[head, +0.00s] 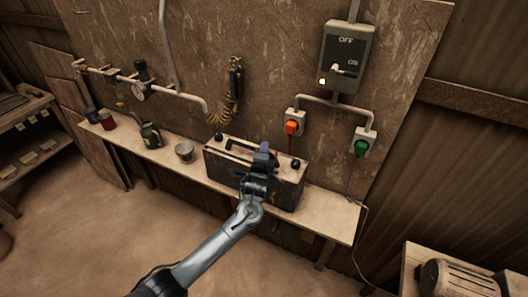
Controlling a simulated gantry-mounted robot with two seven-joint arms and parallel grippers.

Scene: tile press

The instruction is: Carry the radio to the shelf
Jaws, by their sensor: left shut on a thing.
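The radio (222,163) is a boxy, worn dark case with a pale top and a dark handle along its top. It stands on, or just above, the narrow shelf (330,213) against the board wall; I cannot tell whether it touches. My left gripper (262,159) reaches in from below and is shut at the top of the radio, over its handle. The gripper and wrist hide the middle of the radio's front and part of the handle. My right gripper is not in view.
A metal cup (184,151), a dark green can (151,135) and a red tin (107,121) stand left of the radio. A motor (460,278) sits at lower right.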

